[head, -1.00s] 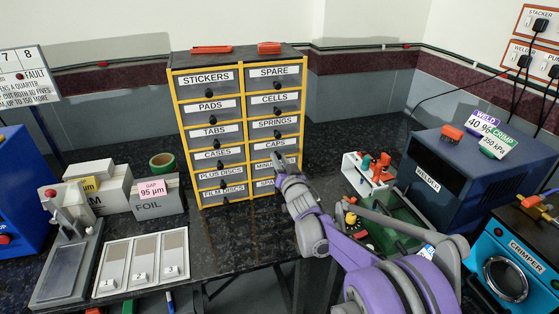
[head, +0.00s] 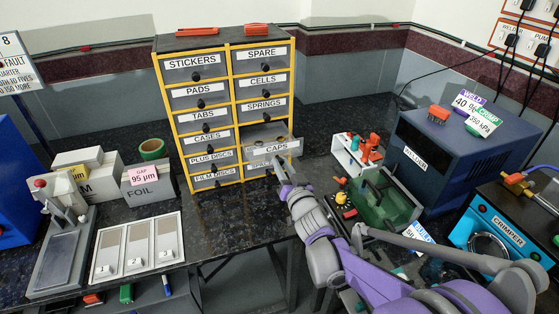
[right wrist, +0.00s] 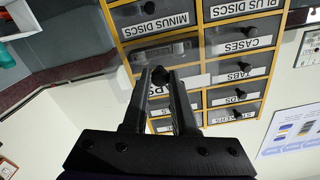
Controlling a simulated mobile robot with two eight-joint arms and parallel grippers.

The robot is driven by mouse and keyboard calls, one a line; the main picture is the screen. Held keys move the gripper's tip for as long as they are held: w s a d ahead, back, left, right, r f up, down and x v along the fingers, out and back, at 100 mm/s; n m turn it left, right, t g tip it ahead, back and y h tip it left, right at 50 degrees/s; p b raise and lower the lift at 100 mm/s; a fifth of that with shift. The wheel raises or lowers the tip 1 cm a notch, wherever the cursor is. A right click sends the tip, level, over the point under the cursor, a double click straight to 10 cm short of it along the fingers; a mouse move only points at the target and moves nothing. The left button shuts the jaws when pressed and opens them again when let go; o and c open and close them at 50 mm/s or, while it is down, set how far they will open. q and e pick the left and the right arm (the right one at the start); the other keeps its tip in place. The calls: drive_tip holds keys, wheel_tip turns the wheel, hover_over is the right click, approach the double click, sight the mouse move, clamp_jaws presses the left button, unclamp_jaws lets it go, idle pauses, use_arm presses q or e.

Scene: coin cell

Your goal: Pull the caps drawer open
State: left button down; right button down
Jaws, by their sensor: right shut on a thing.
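The yellow-framed cabinet (head: 241,120) stands on the dark worktop with labelled drawers in two columns. The CAPS drawer (head: 275,147) in the right column juts out from the cabinet front, and its grey interior shows from above. The other drawers look closed. My right gripper (head: 279,164) is at the front of the CAPS drawer, just below its label. In the right wrist view its two fingers (right wrist: 160,76) are closed together on a dark knob. The gripper partly covers the lower right drawer labels. My left gripper is not in view.
A white rack with red-topped items (head: 357,153) and a green tray (head: 384,203) lie right of my right arm. The blue welder (head: 445,150) stands behind them. The worktop in front of the cabinet (head: 235,220) is clear.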

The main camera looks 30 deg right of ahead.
drive_tip(key=c, duration=0.7)
unclamp_jaws()
drive_tip(key=v, duration=1)
drive_tip(key=shift+s+p, duration=0.3)
drive_tip(key=shift+s, duration=0.05)
drive_tip(key=shift+a, duration=0.15)
drive_tip(key=s+a+f+n+g+y+p, duration=0.2)
drive_tip(key=s+a+n+g+p, duration=0.1)
drive_tip(key=s+a+g, duration=0.3)
drive_tip(key=s+a+f+n+g+y+p, duration=0.2)
drive_tip(key=s+a+g+p, duration=0.4)
drive_tip(key=s+a, duration=0.3)
drive_tip(key=shift+s+a+n, duration=0.3)
drive_tip(key=shift+s+n, duration=0.25)
drive_tip(key=shift+n, duration=0.05)
